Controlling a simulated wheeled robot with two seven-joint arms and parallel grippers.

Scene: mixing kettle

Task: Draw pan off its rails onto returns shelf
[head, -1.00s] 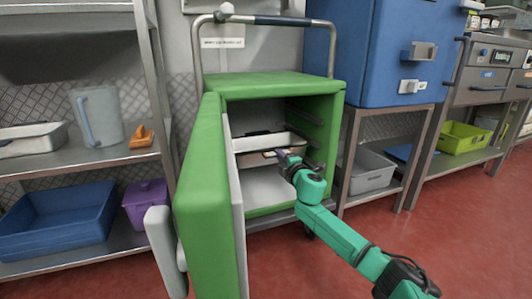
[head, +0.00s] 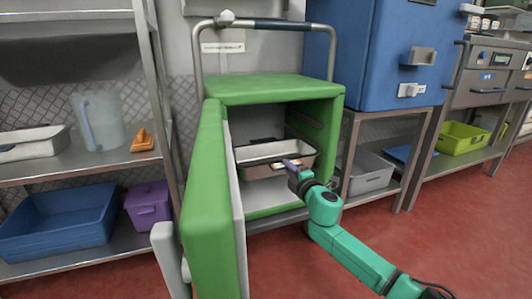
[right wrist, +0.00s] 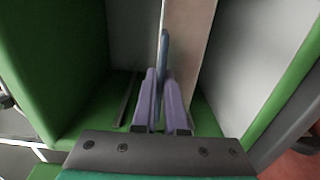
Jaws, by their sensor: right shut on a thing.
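My right gripper (head: 288,163) is shut on the pan's front edge. In the right wrist view my purple fingers (right wrist: 163,100) close on the edge of the pan (right wrist: 188,40). The rail (head: 304,118) shows on the cabinet's right inner wall; the pan's back end is hard to make out. Metal shelving with a middle shelf (head: 85,167) stands at the left. My left gripper is not in view.
The cabinet's open green door (head: 205,190) stands between the cabinet and the left shelving. The middle shelf holds a white pan (head: 30,143), a clear jug (head: 98,120) and an orange item (head: 143,139). Red floor (head: 450,235) is clear at the right.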

